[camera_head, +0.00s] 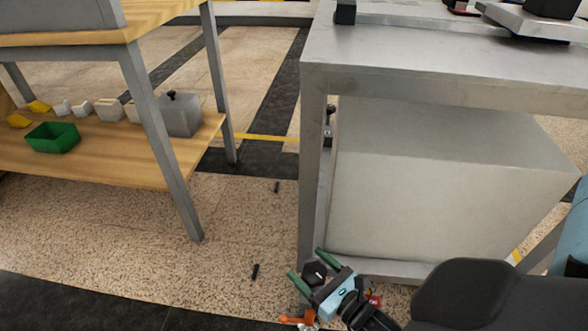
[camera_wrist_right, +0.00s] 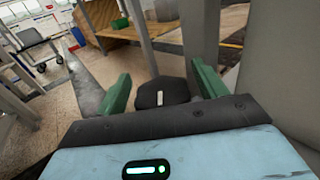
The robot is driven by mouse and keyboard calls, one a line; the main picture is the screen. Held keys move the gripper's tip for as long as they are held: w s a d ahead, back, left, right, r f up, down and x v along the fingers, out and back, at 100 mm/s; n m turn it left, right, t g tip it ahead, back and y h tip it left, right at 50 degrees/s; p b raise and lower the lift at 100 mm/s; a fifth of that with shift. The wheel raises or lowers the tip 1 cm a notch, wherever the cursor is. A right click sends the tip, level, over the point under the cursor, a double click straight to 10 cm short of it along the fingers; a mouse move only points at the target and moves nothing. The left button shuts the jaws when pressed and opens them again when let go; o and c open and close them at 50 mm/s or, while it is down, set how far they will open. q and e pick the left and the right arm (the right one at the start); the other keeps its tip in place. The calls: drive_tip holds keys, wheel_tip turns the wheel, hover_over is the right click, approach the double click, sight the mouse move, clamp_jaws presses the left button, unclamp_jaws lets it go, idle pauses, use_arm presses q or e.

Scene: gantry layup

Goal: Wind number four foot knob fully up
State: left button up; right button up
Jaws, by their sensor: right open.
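A dark, many-sided knob (camera_head: 315,272) is low at the near left leg of the metal table (camera_head: 313,180). It also shows in the right wrist view (camera_wrist_right: 162,92), with a small pale mark on top. I cannot read a number on it. My right gripper (camera_head: 306,262) is open, with its green fingers on either side of the knob. In the right wrist view the fingers (camera_wrist_right: 160,70) stand apart, with visible gaps to the knob. Whether the knob lies fully between them in depth is unclear. My left gripper is not in view.
An orange part (camera_head: 298,320) and a red part (camera_head: 373,300) show by the gripper. A large pale box (camera_head: 440,190) fills the space under the metal table. A wooden workbench (camera_head: 100,170) with a green bin (camera_head: 52,137) stands left. Small dark pieces (camera_head: 255,271) lie on the floor between.

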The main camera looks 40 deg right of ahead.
drive_tip(key=shift+w, duration=0.45)
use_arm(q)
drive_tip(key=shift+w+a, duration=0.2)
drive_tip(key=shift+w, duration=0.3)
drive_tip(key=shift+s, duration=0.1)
use_arm(e)
drive_tip(key=shift+c, duration=1.3)
drive_tip(key=c, duration=0.7)
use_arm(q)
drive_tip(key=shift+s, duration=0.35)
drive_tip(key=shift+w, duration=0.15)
use_arm(e)
drive_tip(key=shift+n+y, duration=0.3)
drive_tip(key=shift+y, duration=0.1)
